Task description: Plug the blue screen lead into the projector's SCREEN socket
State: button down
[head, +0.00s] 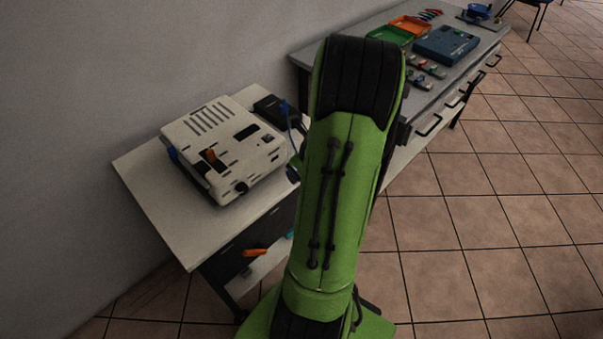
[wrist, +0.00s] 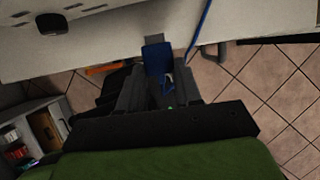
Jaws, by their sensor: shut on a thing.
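The white projector (head: 225,145) sits on the small white table (head: 150,205) at the left. My gripper (wrist: 157,70) shows in the wrist view, shut on a blue plug (wrist: 156,56) with a grey tip that points away from me. The plug is over the pale surface near the table edge. A blue cord (wrist: 203,30) runs up the wrist view, right of the plug. In the head view my green arm hides the gripper and the held plug. The SCREEN socket cannot be made out; no label is readable.
A black box (head: 270,108) stands behind the projector's right side. An orange piece (head: 255,252) sticks out at the table's front. A grey workbench (head: 305,57) with trays and a blue case (head: 446,45) stands behind.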

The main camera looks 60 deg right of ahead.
jog(key=shift+w+d, duration=0.2)
jog(key=shift+w, duration=0.75)
jog(key=shift+w+d, duration=0.15)
jog(key=shift+w, duration=0.8)
jog(key=shift+p, duration=0.3)
jog(key=shift+w+d+r+p, duration=0.1)
jog(key=shift+w+d+p, duration=0.1)
jog(key=shift+w, duration=0.35)
jog(key=shift+w+d+p, duration=0.1)
jog(key=shift+w+p, duration=0.1)
jog(key=shift+w, duration=0.3)
jog(key=c, duration=0.7)
grip_release()
jog(key=shift+a, duration=0.1)
